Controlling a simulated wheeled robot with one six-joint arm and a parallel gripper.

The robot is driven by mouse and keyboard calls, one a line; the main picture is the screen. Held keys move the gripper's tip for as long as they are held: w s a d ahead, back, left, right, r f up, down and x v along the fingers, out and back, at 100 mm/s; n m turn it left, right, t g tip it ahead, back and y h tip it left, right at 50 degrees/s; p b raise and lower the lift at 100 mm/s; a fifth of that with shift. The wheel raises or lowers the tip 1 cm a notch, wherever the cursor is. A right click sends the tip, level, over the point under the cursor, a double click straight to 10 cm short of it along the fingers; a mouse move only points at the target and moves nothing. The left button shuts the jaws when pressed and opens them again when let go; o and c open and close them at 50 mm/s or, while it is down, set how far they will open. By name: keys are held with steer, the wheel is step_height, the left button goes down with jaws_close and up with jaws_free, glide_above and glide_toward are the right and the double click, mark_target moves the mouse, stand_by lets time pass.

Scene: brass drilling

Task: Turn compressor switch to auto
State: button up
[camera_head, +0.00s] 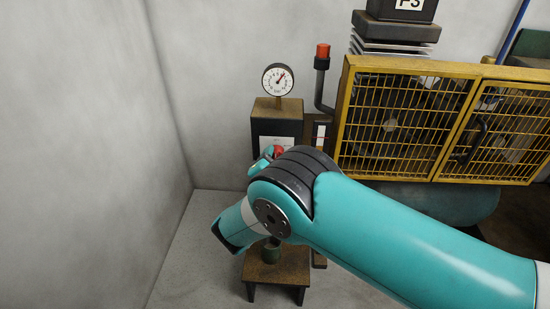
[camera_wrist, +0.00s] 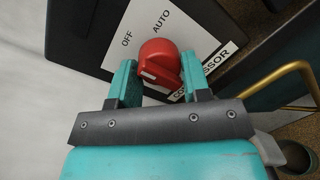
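The red compressor switch knob (camera_wrist: 160,60) sits on a white label plate (camera_wrist: 205,42) marked OFF, AUTO and COMPRESSOR. A white mark on the knob shows at its lower left in the wrist view, on the side away from the AUTO word. My gripper (camera_wrist: 160,80) has one teal finger on each side of the knob. The fingers stand apart by about the knob's width; I cannot tell whether they press on it. In the head view the knob (camera_head: 279,151) shows just behind my wrist, low on the dark switch box (camera_head: 277,118), and my fingers are mostly hidden.
A round gauge (camera_head: 278,80) stands on top of the box. A dark pipe with a red cap (camera_head: 322,52) rises beside it. A yellow mesh cage (camera_head: 400,66) is to the right. A small brown stool (camera_head: 277,268) stands below my wrist. The wall at left is bare.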

steer(key=shift+r, duration=0.1)
steer(key=shift+c, duration=0.4)
steer(key=shift+m, duration=0.3)
steer(key=m+b, duration=0.1)
steer(key=m, duration=0.4)
steer(key=shift+d+r+g, duration=0.1)
steer(key=shift+g, duration=0.2)
steer(key=m+y+b, duration=0.1)
steer(key=m, duration=0.4)
steer(key=shift+w+d+m, duration=0.1)
steer(key=shift+m, duration=0.2)
steer(key=o, duration=0.9)
